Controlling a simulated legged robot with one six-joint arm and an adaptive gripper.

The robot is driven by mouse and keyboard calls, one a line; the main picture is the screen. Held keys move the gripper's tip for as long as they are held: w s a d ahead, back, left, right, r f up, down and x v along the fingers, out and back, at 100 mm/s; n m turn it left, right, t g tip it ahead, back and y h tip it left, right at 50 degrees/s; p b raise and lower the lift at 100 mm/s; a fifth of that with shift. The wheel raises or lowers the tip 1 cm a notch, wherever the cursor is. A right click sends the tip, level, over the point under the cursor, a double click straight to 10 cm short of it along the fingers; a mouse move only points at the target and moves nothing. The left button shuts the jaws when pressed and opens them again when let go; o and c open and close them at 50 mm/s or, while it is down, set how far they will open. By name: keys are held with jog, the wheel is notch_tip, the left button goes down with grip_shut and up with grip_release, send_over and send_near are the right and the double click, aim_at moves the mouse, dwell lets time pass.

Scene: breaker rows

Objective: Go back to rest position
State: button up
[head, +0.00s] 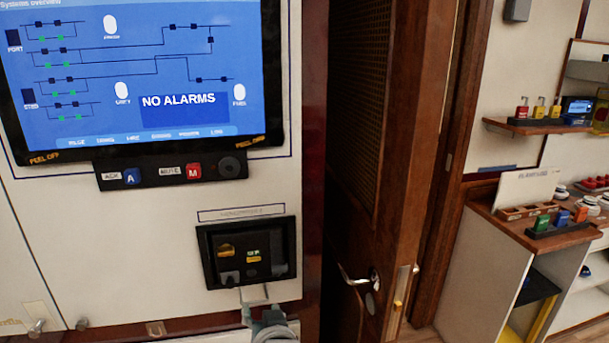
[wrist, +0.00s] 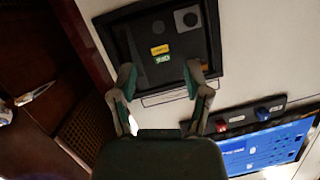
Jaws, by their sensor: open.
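My gripper (wrist: 159,76) is open and empty in the wrist view, its two fingers spread wide with green-grey pads. Beyond the fingertips is a black recessed panel (wrist: 122,42) with a yellow label and a green label. In the head view, a small grey part of my gripper (head: 262,307) shows at the bottom, just below the same black panel (head: 206,262). I cannot tell whether it touches the panel or wall.
A screen (head: 140,75) reading "NO ALARMS" hangs above a button strip (head: 172,172) with blue and red buttons. A brown door (head: 392,120) with a lever handle (head: 353,278) stands right. Farther right are a shelf (head: 535,127) with padlocks and a wooden-topped counter (head: 485,205).

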jog(key=s+d+r+g+h, duration=0.1)
jog(key=s+d+g, duration=0.3)
jog(key=s+d, duration=0.4)
jog(key=s+d+r+m+g+h, duration=0.1)
jog(key=s+d+g+h, duration=0.3)
jog(key=s+d, duration=0.5)
jog(key=d+r, duration=0.1)
jog(key=d, duration=0.5)
jog(key=shift+s+d, duration=0.3)
jog(key=shift+d, duration=0.1)
